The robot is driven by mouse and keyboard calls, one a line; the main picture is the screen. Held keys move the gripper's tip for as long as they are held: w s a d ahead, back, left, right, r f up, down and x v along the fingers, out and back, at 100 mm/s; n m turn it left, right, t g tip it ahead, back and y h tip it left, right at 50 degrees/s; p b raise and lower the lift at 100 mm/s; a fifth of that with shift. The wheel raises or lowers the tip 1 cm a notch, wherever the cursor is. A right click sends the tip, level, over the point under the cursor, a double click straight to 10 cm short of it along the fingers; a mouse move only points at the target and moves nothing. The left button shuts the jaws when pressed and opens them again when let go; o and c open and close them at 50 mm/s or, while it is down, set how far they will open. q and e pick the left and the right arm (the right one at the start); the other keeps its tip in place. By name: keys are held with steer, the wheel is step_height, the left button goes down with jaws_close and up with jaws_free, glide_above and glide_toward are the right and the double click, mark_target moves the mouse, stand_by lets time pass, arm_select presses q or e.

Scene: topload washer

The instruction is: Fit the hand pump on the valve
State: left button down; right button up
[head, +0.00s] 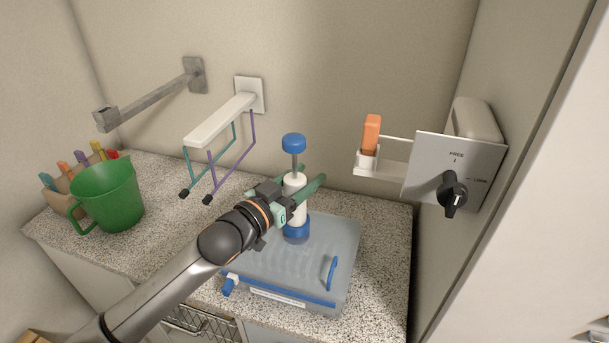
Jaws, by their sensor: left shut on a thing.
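The hand pump has a white barrel (295,187), a blue knob on a thin rod at its top and a blue foot at its bottom. It stands about upright over the clear box with blue trim (318,262). My left gripper (305,190) is shut around the white barrel with its green fingers. The blue foot appears at or just above the box's lid; I cannot tell whether it touches. The valve is not visible as a separate part and may be hidden under the foot. My right gripper is not in view.
A green jug (108,196) stands at the left beside a holder with colored pens (62,195). Wall arms (150,105) and a white bracket with hanging loops (220,118) stick out behind. A dial plate (455,170) and an orange-handled item (371,135) are at right.

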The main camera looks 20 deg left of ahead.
arm_select(q)
steer(key=shift+f+b, duration=0.3)
steer(key=shift+f, duration=0.35)
steer(key=shift+c, duration=1)
jaws_free()
steer(key=b+v, duration=0.1)
steer(key=v, duration=0.9)
steer(key=shift+s+a, duration=0.2)
steer(key=shift+s, duration=0.15)
steer(key=shift+b+v, duration=0.35)
steer(key=shift+v, duration=0.5)
